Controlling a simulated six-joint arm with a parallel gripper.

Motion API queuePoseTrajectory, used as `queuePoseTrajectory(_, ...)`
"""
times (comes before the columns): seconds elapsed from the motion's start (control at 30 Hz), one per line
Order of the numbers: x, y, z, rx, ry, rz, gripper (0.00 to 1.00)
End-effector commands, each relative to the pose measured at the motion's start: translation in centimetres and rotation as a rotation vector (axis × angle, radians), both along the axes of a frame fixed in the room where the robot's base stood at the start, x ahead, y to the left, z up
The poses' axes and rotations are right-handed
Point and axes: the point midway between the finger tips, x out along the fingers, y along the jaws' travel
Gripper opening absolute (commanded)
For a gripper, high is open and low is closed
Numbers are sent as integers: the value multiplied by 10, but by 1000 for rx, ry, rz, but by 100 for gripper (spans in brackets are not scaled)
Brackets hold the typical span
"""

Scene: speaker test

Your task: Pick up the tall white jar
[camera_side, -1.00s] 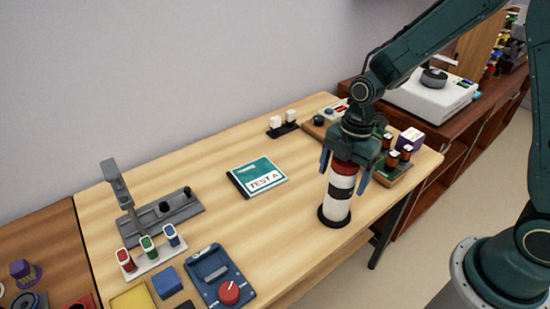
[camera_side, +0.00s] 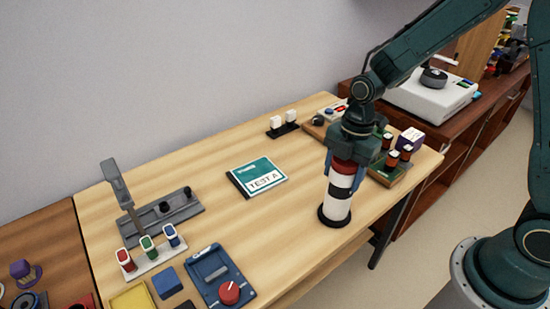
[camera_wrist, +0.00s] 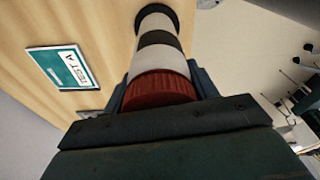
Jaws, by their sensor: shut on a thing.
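The tall white jar (camera_side: 337,205) stands upright on the wooden table near its front right edge. It has a red top, a dark band around its middle and a black base. In the wrist view the jar (camera_wrist: 157,62) runs away from the camera, its ribbed red top (camera_wrist: 158,89) nearest. My gripper (camera_side: 343,170) is above the jar with its fingers down on both sides of the red top, shut on it. In the wrist view the fingers of my gripper (camera_wrist: 160,88) press close to both sides of the top. The jar's base still rests on the table.
A "TEST A" case (camera_side: 257,176) lies left of the jar. A board with several dark parts (camera_side: 392,160) is close behind on the right. A blue box with a red knob (camera_side: 222,275) and a grey stand (camera_side: 160,212) are at left. Bare table surrounds the jar's left side.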

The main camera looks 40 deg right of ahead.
Motion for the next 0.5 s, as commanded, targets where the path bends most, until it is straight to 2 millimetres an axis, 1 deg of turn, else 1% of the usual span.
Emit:
queuePoseTrajectory(0.27,2,0,19,1,-8,1,0)
queuePoseTrajectory(0.37,2,0,30,1,-8,0,0)
queuePoseTrajectory(0.5,2,0,52,1,-11,0,0)
